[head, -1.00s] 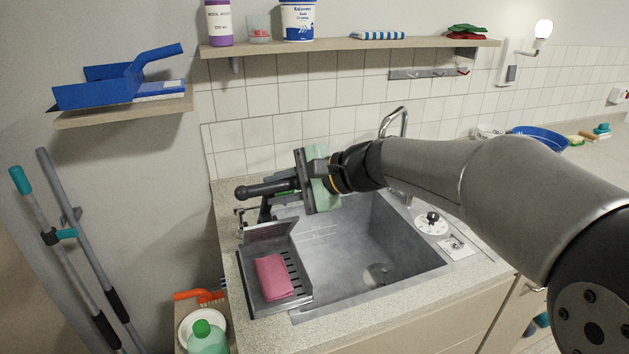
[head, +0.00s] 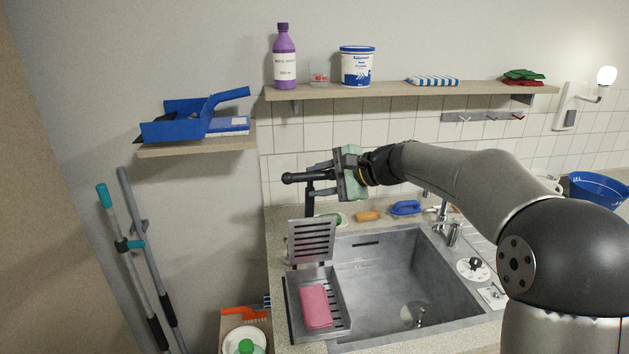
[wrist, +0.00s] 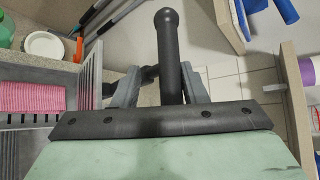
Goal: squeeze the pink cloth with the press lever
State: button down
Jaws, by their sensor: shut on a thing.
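The pink cloth (head: 316,307) lies flat in the slotted lower tray (head: 341,318) of the press at the sink's left side. The slotted press plate (head: 312,240) stands raised, nearly upright, behind the cloth and apart from it. My gripper (head: 322,174) is up behind the plate, shut on the black ball-ended press lever (head: 298,178). In the wrist view the lever (wrist: 168,50) passes between my two grey fingers, and the pink cloth (wrist: 32,96) shows at the left edge. My fingers' exact contact on the lever is partly hidden.
The steel sink (head: 390,285) is empty, with a tap (head: 446,230) behind it. A shelf (head: 400,90) with a purple bottle and white tub is above my arm. A blue dustpan (head: 190,120) is on a lower left shelf. Poles (head: 145,255) lean left.

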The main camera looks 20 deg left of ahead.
jog(key=shift+w+a+r+t, duration=0.1)
jog(key=shift+w+r+t, duration=0.05)
jog(key=shift+w+t, duration=0.2)
jog(key=c, duration=1.3)
grip_release()
jog(key=shift+w+a, duration=0.1)
jog(key=shift+w, duration=0.05)
jog(key=shift+d, duration=0.35)
jog(key=b+v, duration=0.4)
jog(key=v, duration=1.3)
jog(key=shift+a, duration=0.1)
